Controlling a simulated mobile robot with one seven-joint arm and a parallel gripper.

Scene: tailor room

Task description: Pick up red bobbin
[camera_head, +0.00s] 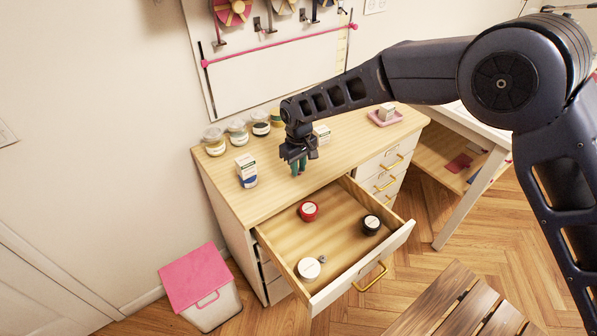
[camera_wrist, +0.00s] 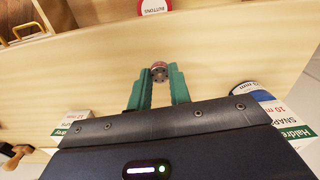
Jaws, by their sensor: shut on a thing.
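A small, dull red bobbin (camera_wrist: 159,70) with dark holes in its end face shows in the wrist view, between the tips of my gripper's green fingers. My gripper (camera_wrist: 157,78) is shut on it. In the head view, my gripper (camera_head: 298,166) hangs fingers-down over the wooden dresser top (camera_head: 262,202), behind the open drawer. The bobbin is too small or hidden to make out there. I cannot tell how far it is from the wood.
A boxed jar (camera_head: 247,170) stands left of my gripper, and a small box (camera_head: 322,134) behind it. Several jars (camera_head: 238,131) line the back. The open drawer (camera_head: 337,231) holds red (camera_head: 308,210), black (camera_head: 371,224) and white (camera_head: 308,268) round tins. A pink tray (camera_head: 385,118) sits right.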

